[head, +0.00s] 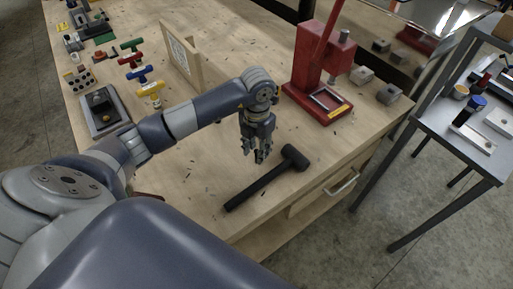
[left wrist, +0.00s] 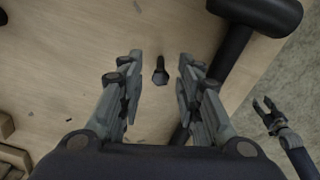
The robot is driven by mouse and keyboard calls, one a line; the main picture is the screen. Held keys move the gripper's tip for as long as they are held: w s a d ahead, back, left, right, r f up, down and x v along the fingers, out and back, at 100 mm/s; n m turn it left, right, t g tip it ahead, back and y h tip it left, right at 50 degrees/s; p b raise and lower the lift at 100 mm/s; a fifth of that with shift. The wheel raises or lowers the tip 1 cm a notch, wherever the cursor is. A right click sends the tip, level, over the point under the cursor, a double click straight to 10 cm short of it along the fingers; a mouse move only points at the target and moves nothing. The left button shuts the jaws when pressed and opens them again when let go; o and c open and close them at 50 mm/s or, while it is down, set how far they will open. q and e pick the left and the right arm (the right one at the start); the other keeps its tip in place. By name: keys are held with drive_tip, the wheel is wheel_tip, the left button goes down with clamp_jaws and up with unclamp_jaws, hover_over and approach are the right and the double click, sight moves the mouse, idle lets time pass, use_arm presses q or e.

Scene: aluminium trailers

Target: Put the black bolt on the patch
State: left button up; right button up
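The black bolt (left wrist: 160,72) lies on the wooden workbench (left wrist: 90,40), its hex head towards my wrist. In the left wrist view it shows in the gap between the parted fingers of my left gripper (left wrist: 156,75), touching neither. In the head view my left gripper (head: 254,156) points down over the bench, open and empty, beside the black mallet; I cannot make out the bolt there. A small green patch (head: 104,39) lies at the far left of the bench. My right gripper (left wrist: 264,105) appears open and empty at the right of the left wrist view.
A black mallet (head: 268,178) lies right beside my left gripper. A red press (head: 318,85) stands behind it. Coloured T-handled tools (head: 140,74), a dark tray (head: 102,110) and an upright wooden board (head: 180,58) stand at the left. A grey side table (head: 470,125) stands at the right.

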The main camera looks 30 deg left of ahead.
use_arm(q)
drive_tip(key=shift+r, duration=0.4)
wheel_tip(320, 180, up, 12)
drive_tip(key=b, duration=0.2)
drive_tip(key=shift+f, duration=0.25)
